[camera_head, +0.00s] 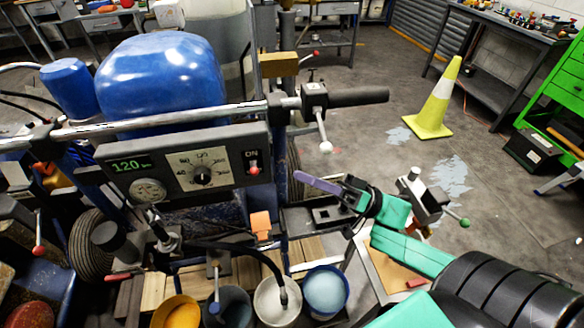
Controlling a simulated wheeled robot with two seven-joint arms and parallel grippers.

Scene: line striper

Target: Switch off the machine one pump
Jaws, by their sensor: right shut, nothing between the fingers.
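The machine's grey control panel (126,189) faces me, with a green lit display (131,165) reading 120, a round dial (202,177) and a small gauge. At the panel's right end is the pump switch (254,168), a small red-tipped toggle under the label ON. I cannot tell its exact position. My right gripper (318,184), with purple finger tips on a teal arm, is shut and empty. It is to the right of the panel and slightly lower, apart from the switch. My left gripper is not in view.
A handlebar (200,116) with a black grip and lever crosses above the panel, below a blue tank (160,75). Paint buckets (277,300) stand below. A yellow cone (436,105) and a workbench (495,60) are at the right. Open floor lies between.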

